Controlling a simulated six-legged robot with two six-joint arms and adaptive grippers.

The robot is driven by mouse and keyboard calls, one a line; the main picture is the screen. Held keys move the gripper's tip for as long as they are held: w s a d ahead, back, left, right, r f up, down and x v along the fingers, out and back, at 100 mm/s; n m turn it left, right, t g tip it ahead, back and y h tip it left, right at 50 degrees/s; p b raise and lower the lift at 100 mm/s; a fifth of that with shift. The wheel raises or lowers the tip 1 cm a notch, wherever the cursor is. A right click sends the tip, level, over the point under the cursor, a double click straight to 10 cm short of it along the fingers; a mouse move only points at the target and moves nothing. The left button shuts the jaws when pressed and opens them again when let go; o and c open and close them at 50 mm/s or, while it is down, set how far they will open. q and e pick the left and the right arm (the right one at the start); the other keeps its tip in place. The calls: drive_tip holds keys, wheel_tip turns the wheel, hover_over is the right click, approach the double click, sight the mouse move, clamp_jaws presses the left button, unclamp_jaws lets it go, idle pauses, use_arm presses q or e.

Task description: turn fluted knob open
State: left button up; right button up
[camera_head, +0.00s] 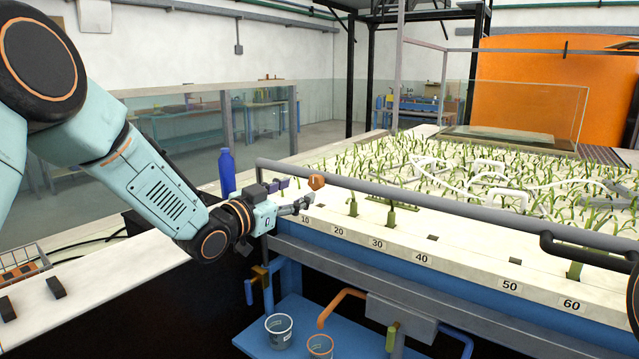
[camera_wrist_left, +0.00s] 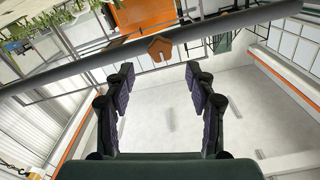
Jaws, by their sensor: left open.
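A small orange-brown faceted knob (camera_head: 316,182) sits by the grey rail at the near left corner of the flume bed. It also shows in the left wrist view (camera_wrist_left: 160,48), against the rail and just beyond the fingertips. I cannot make out its flutes. My left gripper (camera_head: 297,193) reaches in from the left, with its fingers pointing at the knob. In the wrist view, its two dark padded fingers (camera_wrist_left: 160,73) are spread with nothing between them, and the knob lies ahead of the gap. My right gripper is not in view.
The grey rail (camera_head: 430,207) runs along the front of the planted bed (camera_head: 340,228). A blue bottle (camera_head: 227,172) stands behind my left forearm. Cups (camera_head: 279,331) and an orange bent pipe (camera_head: 341,304) are below. A wire basket (camera_head: 22,264) lies at far left.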

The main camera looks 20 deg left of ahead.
sight(313, 184)
use_arm(q)
drive_tip(key=x, duration=0.5)
drive_tip(key=shift+w+a+f, duration=0.1)
drive_tip(key=shift+w+f, duration=0.1)
drive_tip(key=shift+w, duration=0.45)
drive_tip(key=shift+d+r, duration=0.25)
drive_tip(key=shift+d, duration=0.15)
drive_tip(key=shift+w+a+f, duration=0.1)
drive_tip(key=shift+w+f, duration=0.05)
drive_tip(key=shift+w, duration=0.1)
drive_tip(key=c, duration=1.1)
drive_tip(key=shift+c, duration=0.2)
